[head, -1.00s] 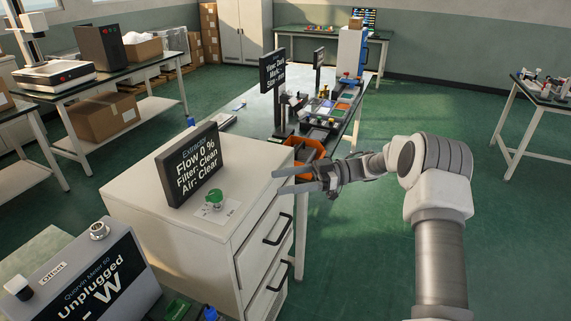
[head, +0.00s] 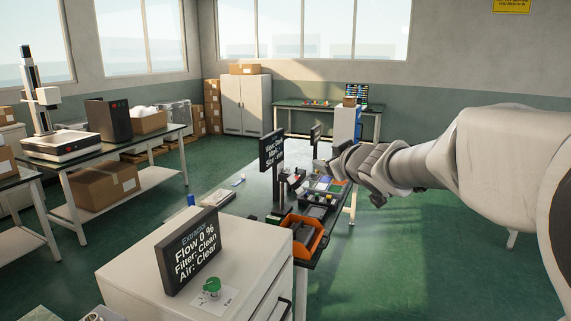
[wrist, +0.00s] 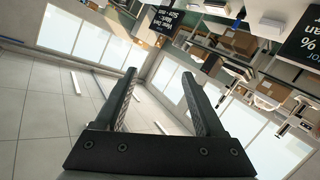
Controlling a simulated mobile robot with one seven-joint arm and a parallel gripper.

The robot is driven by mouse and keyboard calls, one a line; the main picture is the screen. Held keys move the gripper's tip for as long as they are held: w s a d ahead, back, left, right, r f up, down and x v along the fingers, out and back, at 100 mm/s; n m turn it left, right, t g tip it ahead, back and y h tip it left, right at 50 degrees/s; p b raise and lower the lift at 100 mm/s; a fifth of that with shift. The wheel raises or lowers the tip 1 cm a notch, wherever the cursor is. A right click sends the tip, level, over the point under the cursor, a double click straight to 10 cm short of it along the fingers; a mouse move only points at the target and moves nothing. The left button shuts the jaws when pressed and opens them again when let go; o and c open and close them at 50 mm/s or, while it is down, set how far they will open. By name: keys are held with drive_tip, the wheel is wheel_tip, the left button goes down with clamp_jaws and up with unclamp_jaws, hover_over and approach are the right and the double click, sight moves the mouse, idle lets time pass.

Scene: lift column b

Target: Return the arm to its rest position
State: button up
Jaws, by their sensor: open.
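My arm (head: 425,165) reaches in from the right of the head view, raised and pointing away over the right side of the workbench. The gripper's fingers are mostly hidden behind the wrist in that view. In the wrist view my gripper (wrist: 160,100) is open, its two black fingers apart with nothing between them. The wrist view is tilted and shows windows and ceiling beyond the fingers.
A white drawer cabinet (head: 130,272) with an extractor display (head: 190,250) and green knob stands front left. Behind it is the workbench with an orange holder (head: 303,238) and a dark display (head: 271,150). The green floor (head: 400,270) at right is clear.

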drive_tip(key=s+d+f+m+g+h+p, duration=0.1)
drive_tip(key=s+d+f+m+g+h, duration=0.1)
drive_tip(key=s, duration=0.6)
drive_tip(key=s+d+f+m+g+h, duration=0.1)
drive_tip(key=s+d+f+m+g, duration=0.1)
drive_tip(key=s, duration=0.6)
drive_tip(key=s+d+f+m+g+h+p, duration=0.1)
drive_tip(key=s+d+m+g+h, duration=0.15)
drive_tip(key=s, duration=0.55)
drive_tip(key=s+a+f+g+y, duration=0.1)
drive_tip(key=s+f, duration=0.1)
drive_tip(key=s, duration=0.4)
drive_tip(key=s+a+f+g+y, duration=0.1)
drive_tip(key=s+a+f+g, duration=0.1)
drive_tip(key=s, duration=0.3)
drive_tip(key=shift+s+f+m, duration=0.35)
drive_tip(key=shift+s+f, duration=0.05)
drive_tip(key=shift+f, duration=0.35)
drive_tip(key=shift+y, duration=0.25)
